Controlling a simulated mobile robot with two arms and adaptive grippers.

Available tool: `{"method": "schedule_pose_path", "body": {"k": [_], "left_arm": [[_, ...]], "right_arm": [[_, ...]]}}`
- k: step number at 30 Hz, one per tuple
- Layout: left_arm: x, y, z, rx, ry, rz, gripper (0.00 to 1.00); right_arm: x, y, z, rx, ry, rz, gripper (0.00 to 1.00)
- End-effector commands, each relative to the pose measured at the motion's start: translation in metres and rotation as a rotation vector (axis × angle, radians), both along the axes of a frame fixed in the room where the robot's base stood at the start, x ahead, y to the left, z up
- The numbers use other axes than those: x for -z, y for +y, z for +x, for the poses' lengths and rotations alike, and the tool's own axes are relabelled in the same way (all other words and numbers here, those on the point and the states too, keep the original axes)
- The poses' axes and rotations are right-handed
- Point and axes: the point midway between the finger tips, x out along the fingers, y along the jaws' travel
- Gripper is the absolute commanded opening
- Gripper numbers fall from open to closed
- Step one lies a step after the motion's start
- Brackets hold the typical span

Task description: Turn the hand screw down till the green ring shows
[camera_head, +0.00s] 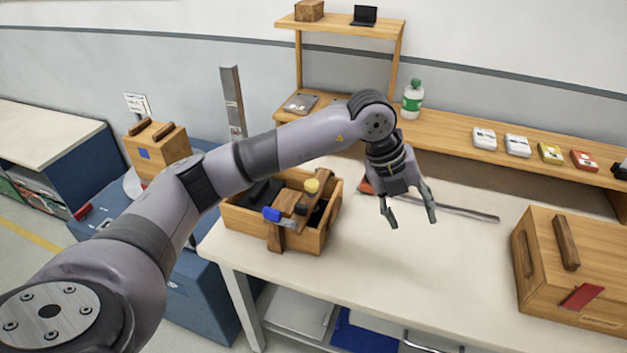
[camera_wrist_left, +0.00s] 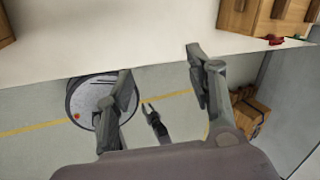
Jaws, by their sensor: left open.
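A yellow round knob (camera_head: 311,186) sits on top of wooden pieces at an open wooden box (camera_head: 312,240) on the white table. I cannot tell whether this is the hand screw. A blue part (camera_head: 271,214) is beside it. No green ring can be made out. My left gripper (camera_head: 408,221) is open and empty above the table, right of the box and apart from it, fingers pointing down. Its open fingers also show in the left wrist view (camera_wrist_left: 160,80), with the table edge and floor behind them. My right gripper does not show in the head view.
A closed wooden case (camera_head: 570,270) stands at the table's right. A long dark bar (camera_head: 455,210) lies behind my gripper. A shelf at the back holds a green-capped bottle (camera_head: 412,100) and several small boxes. The table's middle front (camera_head: 400,275) is clear.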

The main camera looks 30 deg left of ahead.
Motion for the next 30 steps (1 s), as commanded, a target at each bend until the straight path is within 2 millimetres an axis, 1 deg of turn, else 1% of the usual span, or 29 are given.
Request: {"method": "schedule_pose_path", "body": {"k": [1, 2, 3, 6, 9, 11, 13, 17, 20, 24, 29, 30], "left_arm": [[-0.011, 0.042, 0.013, -0.093, -0.006, 0.143, 0.5], [-0.016, 0.066, 0.018, -0.152, -0.004, 0.22, 0.5], [-0.025, 0.094, 0.022, -0.228, -0.002, 0.312, 0.5], [-0.05, 0.152, 0.025, -0.401, 0.001, 0.485, 0.5], [-0.069, 0.186, 0.023, -0.52, 0.003, 0.586, 0.5], [-0.074, 0.197, 0.021, -0.559, 0.005, 0.616, 0.5], [-0.075, 0.202, 0.02, -0.578, 0.007, 0.632, 0.5], [-0.063, 0.206, 0.022, -0.579, 0.011, 0.634, 0.5], [-0.047, 0.211, 0.025, -0.579, 0.013, 0.633, 0.5], [-0.02, 0.219, 0.03, -0.576, 0.014, 0.631, 0.5], [0.012, 0.231, 0.036, -0.575, 0.015, 0.631, 0.5], [0.014, 0.235, 0.039, -0.576, 0.014, 0.633, 0.5]], "right_arm": [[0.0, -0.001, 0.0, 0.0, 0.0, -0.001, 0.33], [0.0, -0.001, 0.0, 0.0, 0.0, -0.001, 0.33], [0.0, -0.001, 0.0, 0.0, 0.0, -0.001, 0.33], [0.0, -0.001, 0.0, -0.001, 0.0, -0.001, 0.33], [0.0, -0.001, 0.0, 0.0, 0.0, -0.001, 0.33], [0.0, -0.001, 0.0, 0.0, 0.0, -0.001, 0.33], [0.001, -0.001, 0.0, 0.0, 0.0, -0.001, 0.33], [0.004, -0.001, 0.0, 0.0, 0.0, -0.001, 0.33], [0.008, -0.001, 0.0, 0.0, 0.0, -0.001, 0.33], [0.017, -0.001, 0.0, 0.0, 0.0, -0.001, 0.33], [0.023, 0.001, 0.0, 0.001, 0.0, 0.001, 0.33], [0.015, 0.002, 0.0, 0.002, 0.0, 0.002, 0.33]]}}
